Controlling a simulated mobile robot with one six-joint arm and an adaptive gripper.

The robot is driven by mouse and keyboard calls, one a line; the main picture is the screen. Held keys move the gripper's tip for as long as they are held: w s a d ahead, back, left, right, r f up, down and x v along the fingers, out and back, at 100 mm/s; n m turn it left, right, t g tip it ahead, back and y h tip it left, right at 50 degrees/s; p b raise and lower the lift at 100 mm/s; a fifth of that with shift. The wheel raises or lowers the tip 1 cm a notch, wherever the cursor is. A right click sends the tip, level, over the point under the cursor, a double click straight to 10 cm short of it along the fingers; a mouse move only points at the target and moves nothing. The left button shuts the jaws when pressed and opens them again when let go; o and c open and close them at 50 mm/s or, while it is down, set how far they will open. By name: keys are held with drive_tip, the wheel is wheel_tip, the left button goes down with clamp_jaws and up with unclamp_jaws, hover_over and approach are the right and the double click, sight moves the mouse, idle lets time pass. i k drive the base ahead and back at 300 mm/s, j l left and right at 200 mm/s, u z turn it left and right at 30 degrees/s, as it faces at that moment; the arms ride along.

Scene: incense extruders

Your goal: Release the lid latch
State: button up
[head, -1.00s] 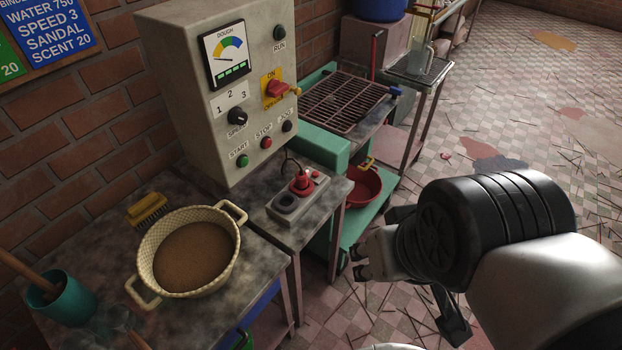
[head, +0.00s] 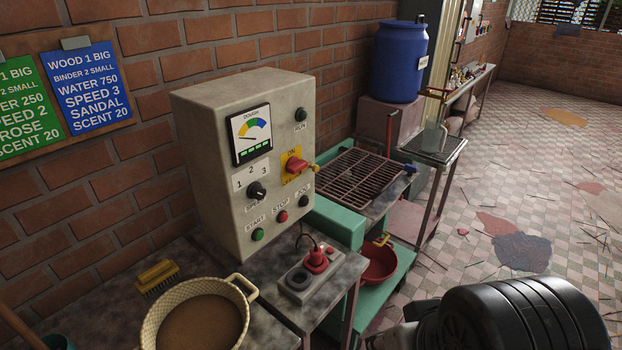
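I cannot make out a lid latch for certain. A teal machine (head: 338,222) stands right of the grey control box (head: 225,190), with a dark grate (head: 358,178) behind it. A red rotary switch (head: 297,165) sits on a yellow plate on the box, with a small brass-coloured piece (head: 314,168) beside it. A brass-coloured handle (head: 382,240) shows above a red bowl (head: 378,265) on the teal lower shelf.
A cream basket (head: 242,290) of brown powder and a yellow brush (head: 157,276) sit on the near table. A socket block (head: 308,278) with a red plug lies right of them. A blue barrel (head: 397,62) stands behind. The tiled floor at right is open, with scattered sticks.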

sight(409, 168)
drive_tip(key=i+l+z, duration=0.15)
drive_tip(key=i+l, duration=2.35)
drive_tip(key=i, duration=0.1)
